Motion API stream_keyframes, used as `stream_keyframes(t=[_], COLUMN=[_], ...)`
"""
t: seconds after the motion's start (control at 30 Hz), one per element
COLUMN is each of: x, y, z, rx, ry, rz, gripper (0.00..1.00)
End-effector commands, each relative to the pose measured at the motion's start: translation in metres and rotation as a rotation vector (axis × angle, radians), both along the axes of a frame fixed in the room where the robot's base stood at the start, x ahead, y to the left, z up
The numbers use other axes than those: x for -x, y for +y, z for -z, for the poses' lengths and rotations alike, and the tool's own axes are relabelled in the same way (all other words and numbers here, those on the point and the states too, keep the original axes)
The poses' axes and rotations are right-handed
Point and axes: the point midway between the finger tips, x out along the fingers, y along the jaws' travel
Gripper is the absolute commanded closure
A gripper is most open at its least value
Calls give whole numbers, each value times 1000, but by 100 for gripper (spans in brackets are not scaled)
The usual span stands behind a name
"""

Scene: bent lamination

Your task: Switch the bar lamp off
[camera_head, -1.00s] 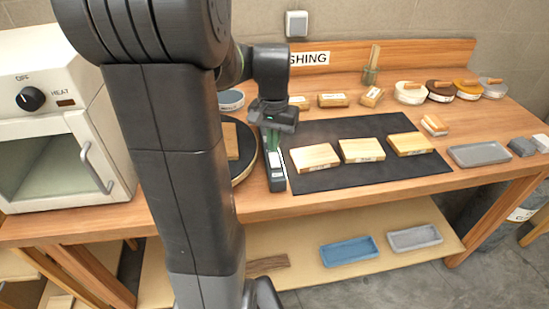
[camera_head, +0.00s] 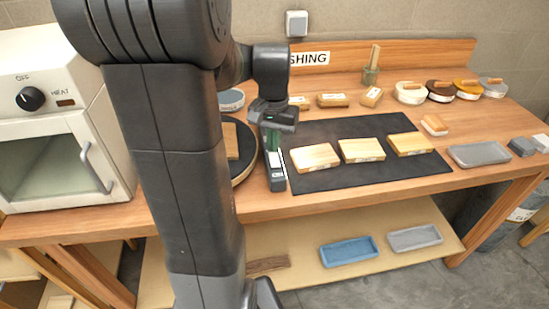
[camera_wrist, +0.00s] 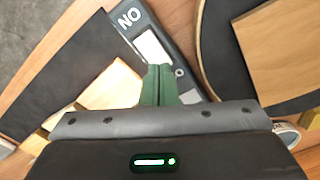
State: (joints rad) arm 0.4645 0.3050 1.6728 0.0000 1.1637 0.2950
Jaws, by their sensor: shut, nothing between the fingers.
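The bar lamp (camera_head: 277,184) is a narrow dark grey unit lying on the bench between the round black turntable and the black mat. In the wrist view, the bar lamp (camera_wrist: 184,88) shows ON lettering, upside down, beside a white rectangular patch (camera_wrist: 152,47). My gripper (camera_head: 272,150) is over the far part of the lamp, its green fingers together and empty. In the wrist view, the fingertips (camera_wrist: 160,68) overlap the lamp next to the white patch. I cannot tell whether they touch it, or whether the lamp is lit.
Several wooden blocks (camera_head: 316,156) lie on the black mat (camera_head: 330,181) to the right. The turntable (camera_head: 245,172) is close on the left, partly behind my arm. An oven (camera_head: 48,160) stands at the far left. Tins and a grey tray (camera_head: 479,154) are further right.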

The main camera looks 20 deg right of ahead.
Motion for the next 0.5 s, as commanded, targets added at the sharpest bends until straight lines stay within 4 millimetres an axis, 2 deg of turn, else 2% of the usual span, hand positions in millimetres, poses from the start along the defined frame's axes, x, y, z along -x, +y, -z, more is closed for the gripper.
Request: stream_keyframes(t=[0.5], x=[0], y=[0], z=[7], rx=[0], ry=[0], rz=[0], gripper=[100])
